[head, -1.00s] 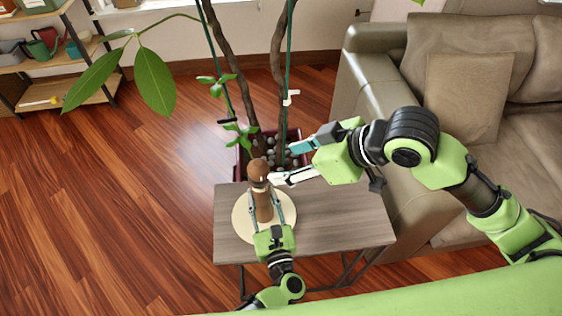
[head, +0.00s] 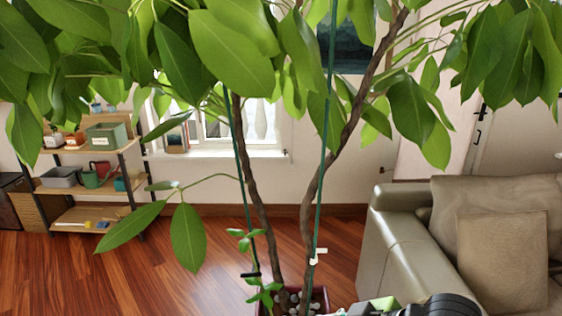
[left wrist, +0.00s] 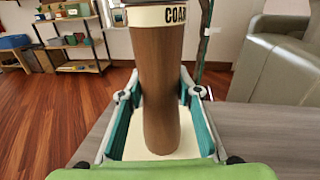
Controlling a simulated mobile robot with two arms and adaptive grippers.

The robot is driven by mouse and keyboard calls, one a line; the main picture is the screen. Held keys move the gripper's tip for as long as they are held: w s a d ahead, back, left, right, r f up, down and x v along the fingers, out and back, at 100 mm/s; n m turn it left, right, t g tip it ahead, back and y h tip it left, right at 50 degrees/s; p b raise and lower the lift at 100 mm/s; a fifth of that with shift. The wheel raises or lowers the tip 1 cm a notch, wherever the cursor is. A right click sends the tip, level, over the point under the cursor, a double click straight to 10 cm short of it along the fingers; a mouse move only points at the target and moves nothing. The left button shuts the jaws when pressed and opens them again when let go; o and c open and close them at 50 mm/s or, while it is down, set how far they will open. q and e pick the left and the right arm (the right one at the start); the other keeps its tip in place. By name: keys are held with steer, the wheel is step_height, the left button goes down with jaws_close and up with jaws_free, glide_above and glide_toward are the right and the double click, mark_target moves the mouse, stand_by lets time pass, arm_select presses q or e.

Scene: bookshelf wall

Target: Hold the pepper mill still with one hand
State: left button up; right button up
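The pepper mill (left wrist: 160,85) stands upright in the left wrist view, brown wood with a cream band lettered "COA…" near the top edge. Its head is cut off. My left gripper (left wrist: 161,85) has one teal-padded finger on each side of the mill, and the fingertips appear to press on its waist. The mill's foot is over a cream round board (left wrist: 135,140). The head view now shows neither the mill nor my left gripper. Only part of my right arm shows at its bottom edge; the right gripper is out of view.
The grey table (left wrist: 260,125) is bare to the right of the mill. A tall potted plant with trunks (head: 255,190) and broad leaves stands ahead. A beige sofa (head: 400,250) is on the right, a shelf unit (head: 85,185) on the left. Wooden floor (head: 60,275) lies between.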

arm_select(q)
steer(key=o, duration=1.4)
steer(key=shift+r, duration=0.1)
